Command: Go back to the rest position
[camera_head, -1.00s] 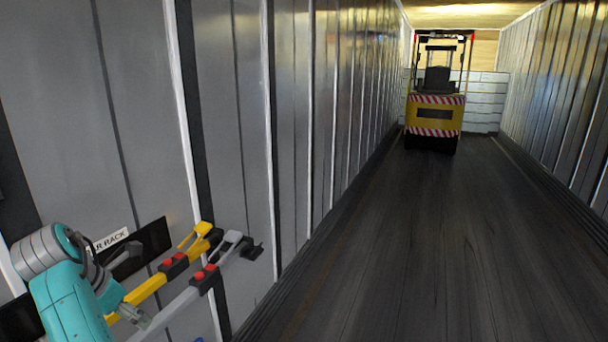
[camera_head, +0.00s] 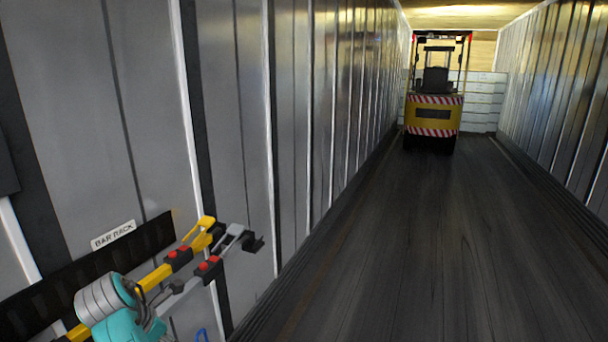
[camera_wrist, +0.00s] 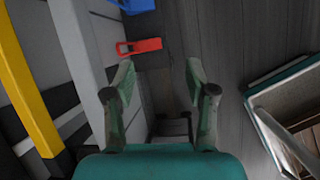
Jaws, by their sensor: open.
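My gripper (camera_wrist: 160,76) shows in the wrist view with its two fingers apart and nothing between them. It hangs above the dark floor, just right of a pale grey bar (camera_wrist: 82,50). In the head view my arm is at the lower left, in front of the rack, and the gripper's fingers cannot be made out there. A yellow bar (camera_head: 155,278) and a grey bar (camera_head: 234,240), both with red buttons, stick out from the wall rack beside my arm.
The black bar rack (camera_head: 150,236), labelled, is on the left wall. A red piece (camera_wrist: 138,46) and a blue item (camera_wrist: 134,4) lie low near the bars. A yellow forklift (camera_head: 434,112) stands far down the trailer. The floor (camera_head: 420,250) between is clear.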

